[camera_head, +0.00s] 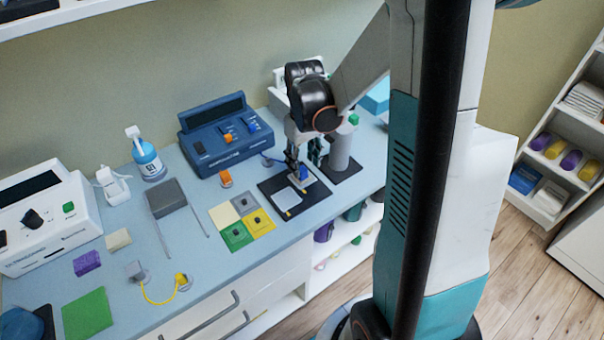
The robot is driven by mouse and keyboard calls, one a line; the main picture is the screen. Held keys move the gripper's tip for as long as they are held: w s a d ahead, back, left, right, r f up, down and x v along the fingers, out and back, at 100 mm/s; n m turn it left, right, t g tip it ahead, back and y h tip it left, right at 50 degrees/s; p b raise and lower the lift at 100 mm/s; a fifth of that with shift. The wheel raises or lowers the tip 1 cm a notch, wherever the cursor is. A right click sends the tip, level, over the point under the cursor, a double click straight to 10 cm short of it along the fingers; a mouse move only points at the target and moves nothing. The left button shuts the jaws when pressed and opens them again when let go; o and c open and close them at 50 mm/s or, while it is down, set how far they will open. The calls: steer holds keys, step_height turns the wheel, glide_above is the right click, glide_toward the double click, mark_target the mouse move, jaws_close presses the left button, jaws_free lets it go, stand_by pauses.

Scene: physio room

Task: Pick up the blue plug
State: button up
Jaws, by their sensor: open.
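A small blue plug (304,176) is at the black mat (268,187) on the bench, right beside a white pad. My gripper (301,165) points down just above it, with the fingers around or just behind its upper part. The fingers are apart. They are small and dark here, so I cannot tell whether they touch the plug. Part of the plug is hidden by the fingers.
A dark blue device (226,137) with orange and blue sockets stands behind. An orange plug (225,178) stands in front of it. A grey cylinder (341,148) stands close right of my gripper. Coloured squares (236,236) lie at the left. The bench front between squares and mat is clear.

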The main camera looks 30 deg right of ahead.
mark_target(303, 170)
step_height(303, 170, down, 4)
steer(key=shift+f+b, duration=0.2)
steer(key=shift+b, duration=0.7)
steer(key=shift+r, duration=0.1)
steer(key=c, duration=0.9)
